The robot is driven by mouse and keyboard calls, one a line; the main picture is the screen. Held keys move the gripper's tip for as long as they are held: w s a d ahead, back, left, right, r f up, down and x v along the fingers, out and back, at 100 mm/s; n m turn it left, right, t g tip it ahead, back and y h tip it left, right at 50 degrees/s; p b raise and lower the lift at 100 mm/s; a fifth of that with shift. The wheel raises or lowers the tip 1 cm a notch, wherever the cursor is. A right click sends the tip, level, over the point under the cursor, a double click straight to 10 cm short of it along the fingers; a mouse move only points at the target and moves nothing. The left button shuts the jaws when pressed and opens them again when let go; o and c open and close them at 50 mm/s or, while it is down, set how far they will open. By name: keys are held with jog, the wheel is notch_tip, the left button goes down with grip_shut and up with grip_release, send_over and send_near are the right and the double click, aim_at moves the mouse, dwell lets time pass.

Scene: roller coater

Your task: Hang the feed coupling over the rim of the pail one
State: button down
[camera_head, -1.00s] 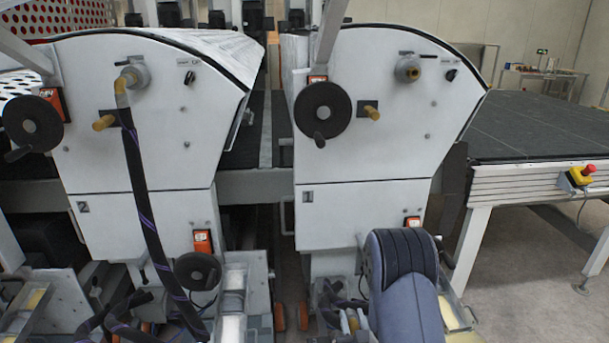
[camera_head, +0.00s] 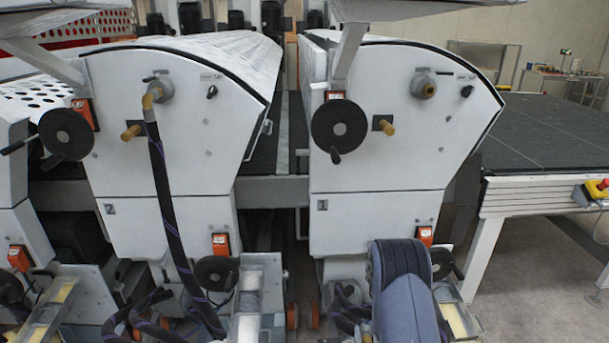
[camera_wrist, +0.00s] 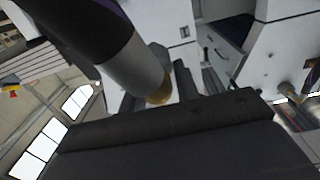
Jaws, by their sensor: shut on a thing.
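In the wrist view, the feed coupling (camera_wrist: 138,68) is a grey sleeve with a brass end (camera_wrist: 158,92), on a thick dark hose with a purple stripe. It lies across the picture from upper left, close against my gripper (camera_wrist: 178,88). My gripper is shut on it; the dark gripper body covers the lower picture and hides much of the grip. In the head view my arm (camera_head: 405,290) stands at the lower right, and my gripper and the coupling are hidden. I cannot make out a pail in either view.
Machine 1 (camera_head: 385,160) has a bare inlet fitting (camera_head: 424,85), a brass stub and a black handwheel (camera_head: 340,126). Machine 2 (camera_head: 165,160) has a hose (camera_head: 165,200) on its fitting. Low trays (camera_head: 250,300) stand below. Floor (camera_head: 540,270) is open at right.

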jog(key=shift+s+r, duration=0.1)
jog(key=shift+s, duration=0.3)
jog(key=w+d+f+m+t+b, duration=0.1)
jog(key=w+d+f+b, duration=0.1)
jog(key=d+f+b, duration=0.55)
jog(key=w+d+f+t+b, duration=0.15)
jog(key=d+f+b, duration=0.25)
jog(key=d+b, duration=0.55)
jog(key=s+d+f+b, duration=0.3)
jog(key=d+b, duration=0.1)
jog(key=d, duration=0.3)
jog(key=s+d+f+b, duration=0.3)
jog(key=d+b, duration=0.1)
jog(key=d, duration=0.2)
jog(key=s+d+f+m+b, duration=0.1)
jog(key=s+d+f+b, duration=0.2)
jog(key=d, duration=0.4)
jog(key=shift+s+d+f+t+y+b, duration=0.4)
jog(key=shift+s+f+t, duration=0.1)
jog(key=shift+f, duration=0.1)
jog(key=shift+f+b, duration=0.1)
jog(key=shift+b, duration=0.35)
notch_tip(320, 180, down, 9)
jog(key=b, duration=0.8)
